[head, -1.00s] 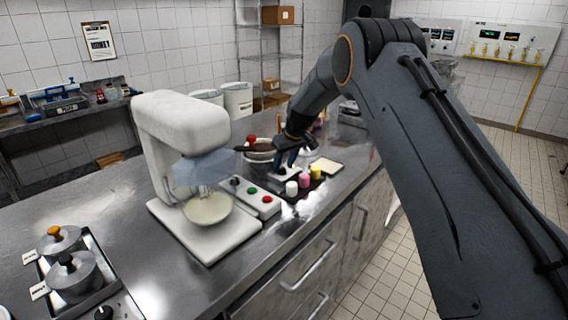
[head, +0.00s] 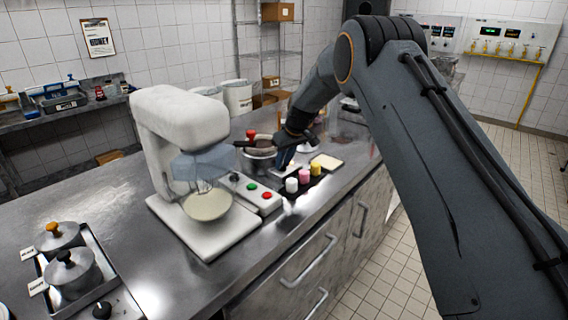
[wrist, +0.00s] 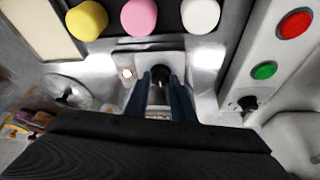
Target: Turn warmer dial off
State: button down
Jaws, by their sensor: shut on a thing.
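In the wrist view a black dial (wrist: 160,71) sits on a small pale panel (wrist: 136,58) with a small round light on its left. My gripper (wrist: 161,78) has its two blue fingers on either side of the dial, shut on it. The fingers hide part of the dial, and its pointer mark cannot be read. In the head view my gripper (head: 284,162) is low over the counter behind the white, pink and yellow jars. The dial itself is hidden there.
A white mixer (head: 180,120) with a bowl stands left of my gripper. Its control box (head: 252,192) has green and red buttons and a black knob. Lidded pots (head: 72,272) are at the front left.

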jog(key=n+b, duration=0.1)
jog(key=b, duration=0.1)
jog(key=n+b, duration=0.1)
jog(key=b, duration=0.1)
jog(key=shift+w+d+f+g+y+b, duration=0.1)
jog(key=shift+w+f+g+y+b, duration=0.1)
jog(key=shift+f+g+y+b, duration=0.15)
jog(key=n+g+b, duration=0.1)
jog(key=n+b, duration=0.2)
jog(key=b, duration=0.2)
jog(key=shift+w+n+y, duration=0.1)
jog(key=shift+n+y, duration=0.15)
jog(key=shift+n, duration=0.15)
jog(key=n+g+b, duration=0.1)
jog(key=n+b, duration=0.1)
jog(key=n+g+b, duration=0.1)
jog(key=b, duration=0.2)
jog(key=shift+w+d+r+n, duration=0.1)
jog(key=shift+w+n, duration=0.05)
jog(key=shift+n, duration=0.25)
jog(key=shift+r+n+g+b, duration=0.1)
jog(key=shift+n+g+b, duration=0.15)
jog(key=shift+n+b, duration=0.5)
jog(key=shift+n, duration=0.25)
jog(key=c, duration=1.5)
grip_release()
jog(key=shift+r, duration=0.1)
